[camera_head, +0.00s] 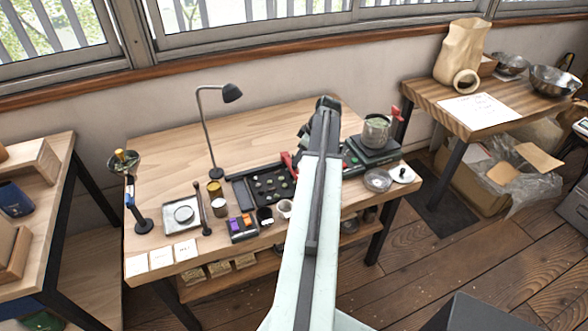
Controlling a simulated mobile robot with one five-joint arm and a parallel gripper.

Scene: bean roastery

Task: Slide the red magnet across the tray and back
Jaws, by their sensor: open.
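A dark tray (262,199) with several small pieces in it lies near the middle of the wooden table. A small red piece (287,160), which looks like the red magnet, shows at the tray's far right side, just left of my arm. My arm reaches over the table and covers the tray's right part. My gripper (304,132) is only partly seen as a dark shape at the arm's far end, beyond the red piece. It is open, and I see nothing held in it. Whether it touches the red piece cannot be told.
A desk lamp (214,120) stands behind the tray. A metal plate (181,215), cups and white cards (161,257) lie to the left. Right of my arm are a glass vessel (376,133) on a dark device and a shallow dish (377,181). The table's back left is bare.

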